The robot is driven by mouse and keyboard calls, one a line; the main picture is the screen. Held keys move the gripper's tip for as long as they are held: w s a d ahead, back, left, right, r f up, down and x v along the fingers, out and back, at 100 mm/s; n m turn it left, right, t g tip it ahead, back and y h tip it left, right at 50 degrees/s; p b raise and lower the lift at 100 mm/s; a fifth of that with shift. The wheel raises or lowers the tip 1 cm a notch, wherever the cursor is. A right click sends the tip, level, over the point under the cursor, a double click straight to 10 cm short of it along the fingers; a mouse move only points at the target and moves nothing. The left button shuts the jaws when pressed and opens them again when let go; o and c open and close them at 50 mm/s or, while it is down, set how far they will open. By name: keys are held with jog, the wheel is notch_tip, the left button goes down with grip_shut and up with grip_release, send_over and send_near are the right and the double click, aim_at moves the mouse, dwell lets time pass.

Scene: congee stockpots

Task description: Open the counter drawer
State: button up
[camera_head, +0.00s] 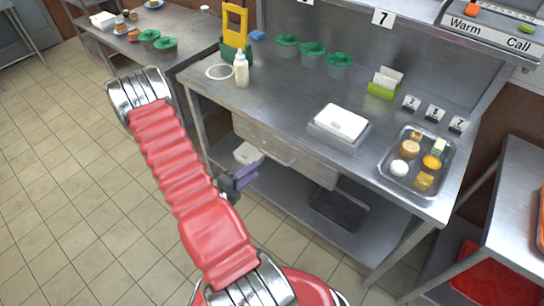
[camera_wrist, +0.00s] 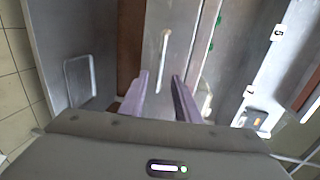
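The counter drawer (camera_head: 310,169) is set under the front edge of the steel counter and looks shut. Its bar handle (camera_head: 278,158) is at the middle of its front. In the wrist view the handle (camera_wrist: 164,46) lies ahead, beyond my fingertips, on the drawer front (camera_wrist: 176,22). My gripper (camera_head: 258,166) is in front of the drawer, a little left of and below the handle in the head view. In the wrist view my gripper (camera_wrist: 160,75) has its two purple fingers apart with nothing between them. The fingers look clear of the handle.
The counter (camera_head: 275,105) holds a tray of food (camera_head: 388,184), a white-topped steel container (camera_head: 338,125), green-lidded pots (camera_head: 312,53) and a white bottle (camera_head: 241,70). A lower shelf (camera_head: 290,205) carries a dark tray (camera_head: 340,208). Tiled floor (camera_head: 60,180) is open at left.

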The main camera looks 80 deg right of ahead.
aim_at(272, 156)
jog(key=shift+x, duration=5.95)
jog(key=shift+c, duration=0.2)
grip_shut()
jog(key=shift+s+d, duration=0.1)
jog(key=shift+d, duration=0.05)
jog(key=shift+a, duration=0.2)
